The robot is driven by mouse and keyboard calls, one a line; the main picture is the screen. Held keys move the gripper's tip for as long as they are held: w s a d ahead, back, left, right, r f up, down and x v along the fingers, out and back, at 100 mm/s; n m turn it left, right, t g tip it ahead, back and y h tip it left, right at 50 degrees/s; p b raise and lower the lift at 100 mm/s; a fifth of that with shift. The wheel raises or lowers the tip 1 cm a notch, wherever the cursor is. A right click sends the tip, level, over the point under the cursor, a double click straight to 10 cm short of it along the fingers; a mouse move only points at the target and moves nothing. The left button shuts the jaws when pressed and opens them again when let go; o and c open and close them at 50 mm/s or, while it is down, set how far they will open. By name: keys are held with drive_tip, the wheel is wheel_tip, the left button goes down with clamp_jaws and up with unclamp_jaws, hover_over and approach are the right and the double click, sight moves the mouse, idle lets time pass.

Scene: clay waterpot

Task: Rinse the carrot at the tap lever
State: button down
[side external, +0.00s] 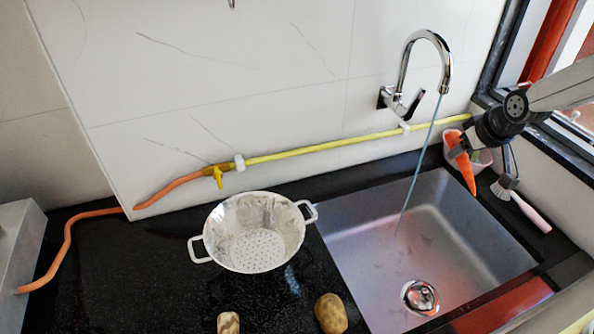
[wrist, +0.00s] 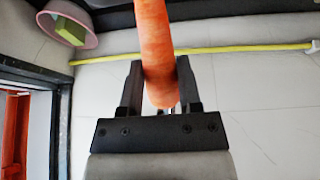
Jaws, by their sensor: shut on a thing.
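My gripper (wrist: 160,88) is shut on the orange carrot (wrist: 154,45), with a finger on each side of it. In the side external view the carrot (side external: 463,166) hangs tilted, tip downward, from my gripper (side external: 457,143) at the sink's back right corner. The chrome tap (side external: 427,38) is on the wall to the left of the carrot, with its lever (side external: 413,104) below the spout. A thin stream of water (side external: 419,167) runs from the spout into the steel sink (side external: 487,235). The carrot is apart from the stream.
A pink bowl (side external: 484,158) with a green thing inside stands behind the carrot. A brush (side external: 527,208) lies on the sink's right edge. A white colander (side external: 254,232) and two potatoes (side external: 331,313) are on the black counter at left. A yellow pipe (side external: 330,146) runs along the wall.

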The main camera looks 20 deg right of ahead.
sight(471, 181)
drive_tip(key=shift+r, duration=0.1)
idle(0.3)
drive_tip(key=shift+s+a+r, duration=0.1)
drive_tip(key=shift+s+r, duration=0.9)
drive_tip(key=shift+s, duration=0.25)
drive_tip(key=shift+s+a+r, duration=0.1)
drive_tip(key=shift+s+r, duration=0.85)
drive_tip(key=shift+s, duration=0.3)
drive_tip(key=shift+w+f, duration=0.1)
drive_tip(key=shift+w, duration=0.05)
drive_tip(key=w+a+f, duration=0.3)
drive_tip(key=w+f, duration=0.1)
drive_tip(key=w, duration=0.2)
drive_tip(key=shift+a+f, duration=0.2)
drive_tip(key=shift+f, duration=0.2)
